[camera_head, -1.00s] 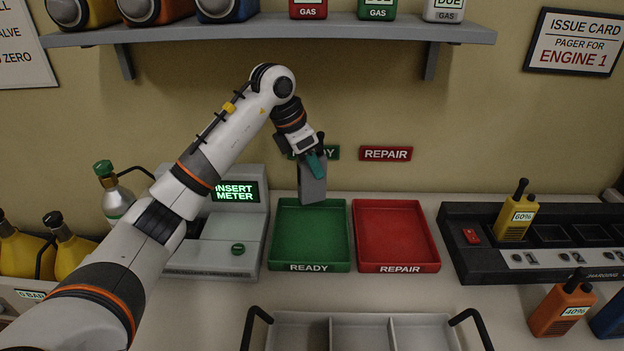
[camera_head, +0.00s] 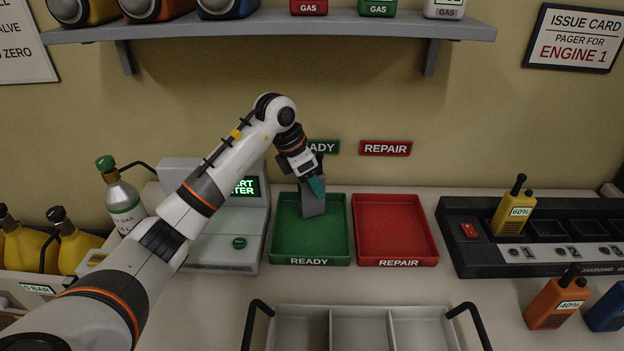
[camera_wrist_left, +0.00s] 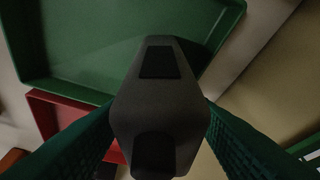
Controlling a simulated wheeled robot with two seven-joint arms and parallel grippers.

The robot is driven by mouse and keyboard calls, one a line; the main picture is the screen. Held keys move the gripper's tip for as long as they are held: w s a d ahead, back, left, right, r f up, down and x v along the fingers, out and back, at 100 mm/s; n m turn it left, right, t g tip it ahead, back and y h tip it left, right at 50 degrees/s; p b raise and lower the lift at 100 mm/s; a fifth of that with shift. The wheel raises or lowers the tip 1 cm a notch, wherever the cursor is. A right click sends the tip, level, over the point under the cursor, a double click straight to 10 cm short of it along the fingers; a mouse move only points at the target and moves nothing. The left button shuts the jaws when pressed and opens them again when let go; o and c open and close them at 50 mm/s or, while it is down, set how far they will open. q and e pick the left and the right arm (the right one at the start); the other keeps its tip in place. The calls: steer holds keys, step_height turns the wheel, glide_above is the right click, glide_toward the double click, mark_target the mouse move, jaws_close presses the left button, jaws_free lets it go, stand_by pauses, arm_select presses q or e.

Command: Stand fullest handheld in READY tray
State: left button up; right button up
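My left gripper (camera_head: 314,187) is shut on a dark grey handheld (camera_head: 312,204). The handheld is held upright inside the green READY tray (camera_head: 286,250), toward its back right. Whether its base touches the tray floor I cannot tell. In the left wrist view the handheld (camera_wrist_left: 158,100) sits between the two green finger pads, with the READY tray (camera_wrist_left: 75,45) beyond it. A yellow handheld (camera_head: 509,214) marked 60% stands in the charger. An orange handheld (camera_head: 556,303) marked 40% stands at the front right. A blue one (camera_head: 607,310) is cut off at the right edge. My right gripper is not in view.
The red REPAIR tray (camera_head: 393,230) stands right of the READY tray. The black charging rack (camera_head: 470,260) is at right. A grey tray with handles (camera_head: 362,312) lies in front. The meter station (camera_head: 225,245) and a gas cylinder (camera_head: 124,200) are at left, near my arm.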

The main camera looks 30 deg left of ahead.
arm_select(q)
steer(key=b+v, duration=0.1)
steer(key=v, duration=0.7)
steer(key=shift+f, duration=0.1)
stand_by(0.4)
